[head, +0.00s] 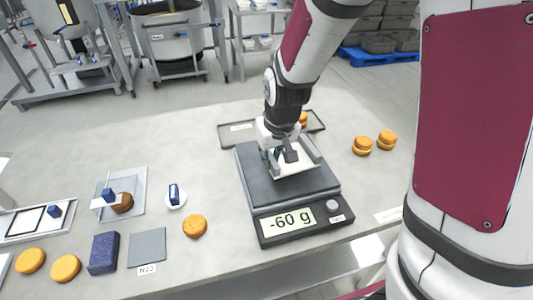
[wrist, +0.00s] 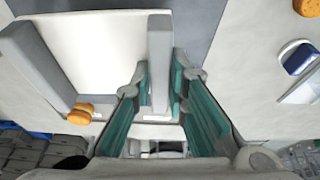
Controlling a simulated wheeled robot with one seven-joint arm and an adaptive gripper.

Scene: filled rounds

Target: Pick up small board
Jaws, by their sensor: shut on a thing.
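The small board (head: 298,161) is a white plate with a raised grey rail along each of two opposite sides. In the head view it is over the dark platform of the scale (head: 256,175), partly hidden by my gripper (head: 280,156). The scale's display reads -60 g. In the wrist view the board's white face (wrist: 95,45) fills the upper left, and my gripper (wrist: 160,88) has its teal fingers on both sides of the right-hand grey rail. It is shut on that rail. I cannot tell how big any gap between board and platform is.
A shallow tray (head: 228,132) lies behind the scale. Filled rounds (head: 362,146) stand to the right. To the left are a white dish (head: 176,204) with a blue item, a round (head: 195,226), a blue block (head: 104,253) and a grey square (head: 147,248). Table behind these is clear.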

